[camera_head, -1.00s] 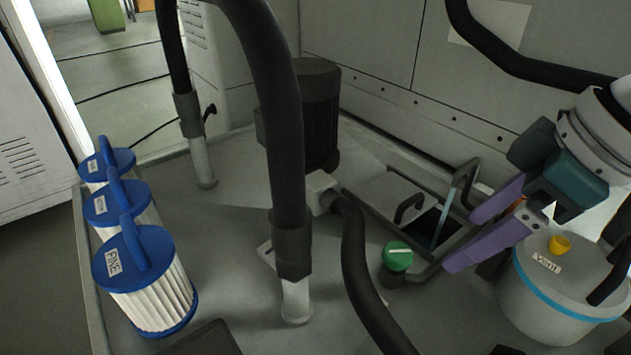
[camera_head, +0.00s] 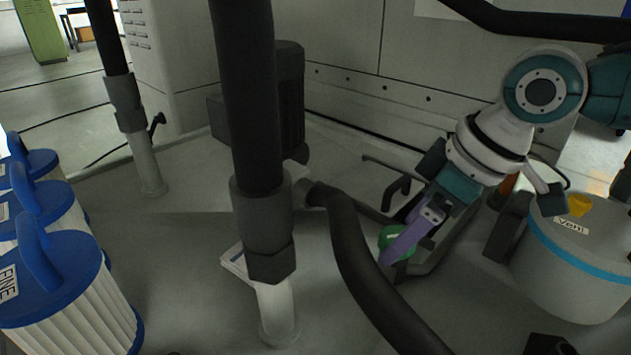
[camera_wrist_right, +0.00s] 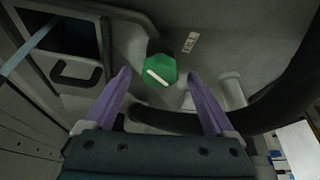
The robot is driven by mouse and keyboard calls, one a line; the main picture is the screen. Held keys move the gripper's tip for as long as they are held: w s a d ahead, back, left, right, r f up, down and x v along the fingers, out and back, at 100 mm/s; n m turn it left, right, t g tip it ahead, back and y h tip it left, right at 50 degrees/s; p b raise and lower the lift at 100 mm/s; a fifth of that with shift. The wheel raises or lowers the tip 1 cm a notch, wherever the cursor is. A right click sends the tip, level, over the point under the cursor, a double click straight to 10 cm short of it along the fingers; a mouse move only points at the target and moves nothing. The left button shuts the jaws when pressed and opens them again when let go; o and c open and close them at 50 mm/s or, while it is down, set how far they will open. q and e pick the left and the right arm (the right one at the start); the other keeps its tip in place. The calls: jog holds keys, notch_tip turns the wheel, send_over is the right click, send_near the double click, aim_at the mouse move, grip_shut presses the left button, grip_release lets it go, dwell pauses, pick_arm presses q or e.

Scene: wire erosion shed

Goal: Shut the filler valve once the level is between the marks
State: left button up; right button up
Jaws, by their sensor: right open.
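The filler valve appears to be the green knob (camera_head: 388,237), partly hidden by my right gripper in the head view. In the right wrist view the green knob (camera_wrist_right: 160,72) shows whole, with a white bar on top. My right gripper (camera_head: 394,245) is open, its purple fingers pointing down at the knob. In the wrist view the knob appears between the fingertips (camera_wrist_right: 159,78), with a gap on each side; I cannot tell if the tips reach down around it. A dark opening (camera_wrist_right: 72,42) with a pale strip shows beside it. No level or marks can be read. My left gripper is out of view.
A thick black hose (camera_head: 350,270) curves close left of the knob. A vertical hose (camera_head: 250,100) ends in a pale pipe. Blue-capped filters (camera_head: 60,275) stand at left. A black handle (camera_head: 398,188) is behind the gripper.

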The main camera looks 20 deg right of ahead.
jog(key=shift+w+f, duration=0.15)
jog(key=shift+f, duration=0.1)
jog(key=c, duration=1.4)
